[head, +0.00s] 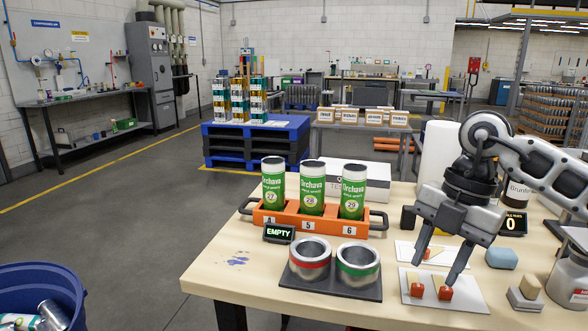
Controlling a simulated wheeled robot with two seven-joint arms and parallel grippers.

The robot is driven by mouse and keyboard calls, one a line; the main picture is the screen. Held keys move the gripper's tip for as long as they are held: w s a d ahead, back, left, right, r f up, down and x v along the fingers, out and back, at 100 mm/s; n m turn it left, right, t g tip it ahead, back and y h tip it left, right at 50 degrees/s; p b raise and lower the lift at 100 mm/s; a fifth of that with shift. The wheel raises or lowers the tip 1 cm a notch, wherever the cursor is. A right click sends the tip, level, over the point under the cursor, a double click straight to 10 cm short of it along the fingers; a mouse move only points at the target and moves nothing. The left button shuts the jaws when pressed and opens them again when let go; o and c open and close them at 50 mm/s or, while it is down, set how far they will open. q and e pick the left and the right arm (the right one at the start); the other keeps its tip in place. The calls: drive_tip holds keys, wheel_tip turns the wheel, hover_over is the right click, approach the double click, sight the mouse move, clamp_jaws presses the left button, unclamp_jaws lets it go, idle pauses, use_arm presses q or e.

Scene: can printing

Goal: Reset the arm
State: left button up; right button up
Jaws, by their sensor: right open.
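My right gripper (436,268) is open, its two dark fingers pointing down over a white plate (461,300) at the right of the table. The plate carries small red-and-tan blocks (445,292). The fingertips are close to the blocks, and nothing is seen between them; whether they touch is hard to tell. My right arm (540,172) comes in from the right edge. My left gripper is not in view.
Three green-labelled cans (312,190) stand in an orange rack (290,220) on the table (215,270). Before it are an "EMPTY" sign (279,234) and two metal cups, red-banded (310,264) and green-banded (357,268). A blue sponge (501,258) lies right. A blue bin (62,281) stands lower left.

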drive_tip(key=s+a+f+n+y, duration=0.1)
drive_tip(key=s+a+y, duration=0.4)
drive_tip(key=a+y, duration=0.55)
drive_tip(key=s+a+n+y, duration=0.1)
drive_tip(key=s+a+y, duration=0.3)
drive_tip(key=a+y, duration=0.65)
drive_tip(key=w+d+f+m+t+h, duration=0.25)
drive_tip(key=f+m+t+h, duration=0.3)
drive_tip(key=m+t, duration=0.45)
drive_tip(key=w+d+f+m+t+h, duration=0.1)
drive_tip(key=d+f+m+t+h, duration=0.3)
drive_tip(key=m+t+h, duration=0.55)
drive_tip(key=s+d+f+m+g+h, duration=0.2)
drive_tip(key=s+f, duration=0.4)
drive_tip(key=f, duration=0.3)
drive_tip(key=s+d+f+m+g+h, duration=0.3)
drive_tip(key=s+d+f+m+g, duration=0.1)
drive_tip(key=f, duration=0.5)
drive_tip(key=shift+s+d+f+m+g, duration=0.3)
drive_tip(key=shift+s+d+m+g, duration=0.15)
drive_tip(key=shift+s+g, duration=0.6)
drive_tip(key=shift+w, duration=0.1)
